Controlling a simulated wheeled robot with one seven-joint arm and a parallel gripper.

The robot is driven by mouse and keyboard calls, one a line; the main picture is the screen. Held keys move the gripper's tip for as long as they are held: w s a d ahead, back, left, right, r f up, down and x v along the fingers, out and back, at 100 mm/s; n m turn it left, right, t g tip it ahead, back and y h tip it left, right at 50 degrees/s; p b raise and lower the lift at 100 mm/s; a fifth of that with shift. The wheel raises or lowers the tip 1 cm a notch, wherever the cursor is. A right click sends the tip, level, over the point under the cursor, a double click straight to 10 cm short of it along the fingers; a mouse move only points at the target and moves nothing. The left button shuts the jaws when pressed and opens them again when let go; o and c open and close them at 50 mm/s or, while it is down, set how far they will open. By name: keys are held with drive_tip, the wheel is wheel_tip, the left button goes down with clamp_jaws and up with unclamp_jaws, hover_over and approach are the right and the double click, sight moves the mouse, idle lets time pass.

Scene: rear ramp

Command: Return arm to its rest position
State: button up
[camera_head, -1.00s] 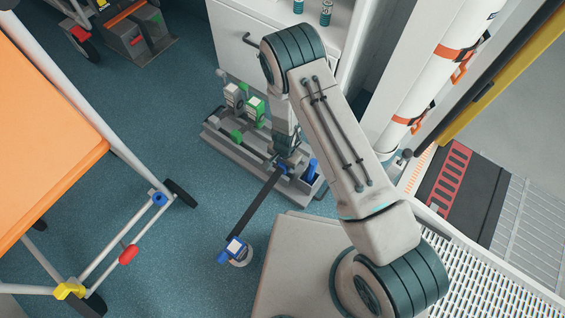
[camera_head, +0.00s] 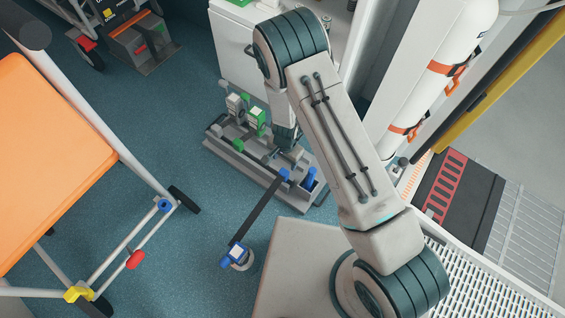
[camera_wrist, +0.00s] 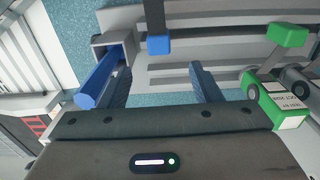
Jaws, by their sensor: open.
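My arm (camera_head: 340,140) reaches over a grey rack (camera_head: 225,150) on the floor, with its forearm pointing down behind the elbow. In the head view my gripper's fingertips are hidden. In the wrist view my gripper (camera_wrist: 162,82) has its two dark blue fingers spread apart, with nothing between them. The fingers hang over the rack, beside a blue cylinder (camera_wrist: 98,82) on the left. A dark bar with a blue end (camera_wrist: 158,44) lies ahead of the gap. A green-and-white labelled block (camera_wrist: 278,105) is right of the gripper; whether it touches the gripper is unclear.
The dark bar (camera_head: 258,212) runs from the rack to a blue-and-white fitting (camera_head: 235,254) on the floor. An orange-topped wheeled frame (camera_head: 55,150) stands left. A white cabinet (camera_head: 235,50) is behind the rack.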

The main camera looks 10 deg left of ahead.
drive_tip(key=shift+r+p, duration=0.6)
drive_tip(key=shift+r, duration=1.65)
